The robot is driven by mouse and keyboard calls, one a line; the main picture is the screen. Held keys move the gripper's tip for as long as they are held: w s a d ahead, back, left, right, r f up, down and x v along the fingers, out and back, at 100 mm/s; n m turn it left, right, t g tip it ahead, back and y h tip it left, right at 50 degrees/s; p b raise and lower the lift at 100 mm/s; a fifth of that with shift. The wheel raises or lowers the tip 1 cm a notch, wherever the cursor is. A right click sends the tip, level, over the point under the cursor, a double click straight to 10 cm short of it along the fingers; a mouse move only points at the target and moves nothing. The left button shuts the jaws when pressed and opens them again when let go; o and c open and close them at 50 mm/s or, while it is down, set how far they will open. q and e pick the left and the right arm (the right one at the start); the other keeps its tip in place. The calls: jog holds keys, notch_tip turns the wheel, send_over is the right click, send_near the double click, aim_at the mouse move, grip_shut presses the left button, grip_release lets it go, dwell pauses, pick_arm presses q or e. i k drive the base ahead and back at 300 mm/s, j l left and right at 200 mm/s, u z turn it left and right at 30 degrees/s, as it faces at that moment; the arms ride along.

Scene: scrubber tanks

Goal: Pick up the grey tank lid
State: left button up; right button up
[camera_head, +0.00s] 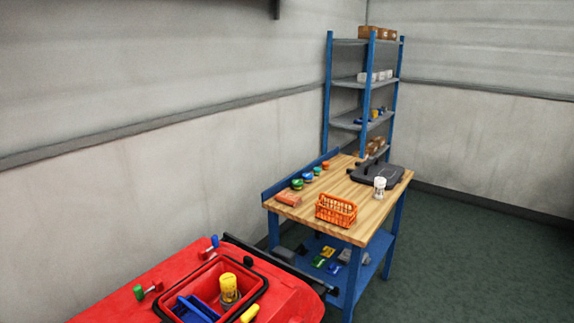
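A dark grey, flat, rounded rectangular piece that looks like the tank lid (384,172) lies on the far right part of the wooden workbench top (352,212). It has a raised part on top, but its details are too small to tell. A white cylindrical container (380,187) stands right in front of it and hides a little of its near edge. Neither of my grippers shows in the head view.
A red scrubber machine (120,300) with an open tank stands at front left. Blue shelving (361,82) stands behind. Green floor (470,260) at right is clear.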

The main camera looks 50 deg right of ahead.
aim_at(366, 172)
jog(key=z, duration=2.2)
jog(key=i+l+z, duration=0.6)
jog(key=i, duration=0.3)
jog(key=i+l, duration=0.1)
jog(key=i, duration=1.95)
jog(key=i+l+u, duration=0.2)
jog(key=i, duration=0.3)
jog(key=i+l+u, duration=0.2)
jog(key=i, duration=0.3)
jog(key=i+l+u, duration=0.25)
jog(key=i, duration=0.25)
